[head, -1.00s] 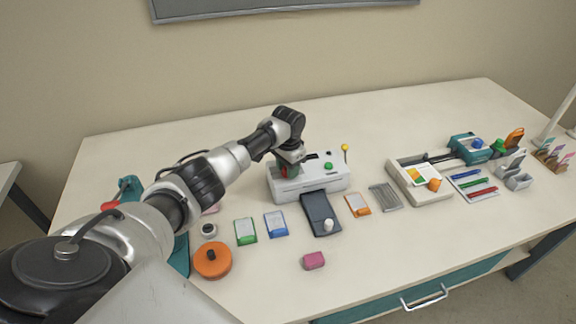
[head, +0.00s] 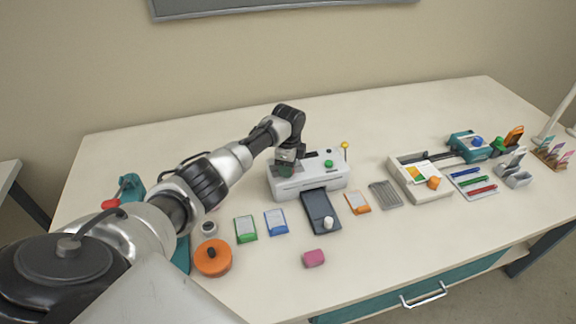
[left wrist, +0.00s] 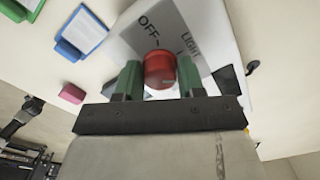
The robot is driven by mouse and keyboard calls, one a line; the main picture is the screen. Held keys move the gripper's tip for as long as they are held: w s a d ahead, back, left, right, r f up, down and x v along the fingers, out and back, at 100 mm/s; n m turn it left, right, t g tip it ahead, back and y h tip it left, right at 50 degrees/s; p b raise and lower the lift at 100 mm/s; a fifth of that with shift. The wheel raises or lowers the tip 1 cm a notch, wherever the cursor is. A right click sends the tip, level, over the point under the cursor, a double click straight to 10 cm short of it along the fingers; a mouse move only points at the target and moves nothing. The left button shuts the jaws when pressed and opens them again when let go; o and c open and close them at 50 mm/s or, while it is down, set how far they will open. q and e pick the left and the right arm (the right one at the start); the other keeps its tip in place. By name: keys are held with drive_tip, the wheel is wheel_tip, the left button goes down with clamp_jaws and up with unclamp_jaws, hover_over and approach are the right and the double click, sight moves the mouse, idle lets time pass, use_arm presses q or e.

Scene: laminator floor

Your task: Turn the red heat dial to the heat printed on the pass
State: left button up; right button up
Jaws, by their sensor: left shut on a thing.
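The red heat dial (left wrist: 160,70) shows in the left wrist view on the laminator's top. The printed words OFF and LIGHT show beside it. The white laminator (head: 310,180) stands near the middle of the table in the head view. My left gripper (left wrist: 160,80) is shut on the dial, one green finger on each side of it. It also shows in the head view (head: 286,168), pointing down and hiding the dial. A dark tray (head: 318,210) extends from the laminator's front. I cannot make out which card is the pass, nor any printed heat on it. My right gripper is not in view.
The laminator also bears a green button (head: 328,163) and a yellow-tipped lever (head: 345,146). Green (head: 246,228), blue (head: 276,222) and orange (head: 357,202) cards lie in front. An orange round container (head: 212,258) and pink block (head: 313,258) lie nearer. The front right tabletop is clear.

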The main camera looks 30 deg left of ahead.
use_arm(q)
drive_tip(key=shift+w+r+m, duration=0.1)
drive_tip(key=shift+r+m, duration=0.1)
drive_tip(key=shift+m, duration=2)
drive_tip(key=o, duration=0.9)
drive_tip(key=shift+f, duration=0.1)
wheel_tip(320, 180, up, 11)
drive_tip(key=shift+f+b, duration=0.1)
drive_tip(key=shift+b, duration=1.05)
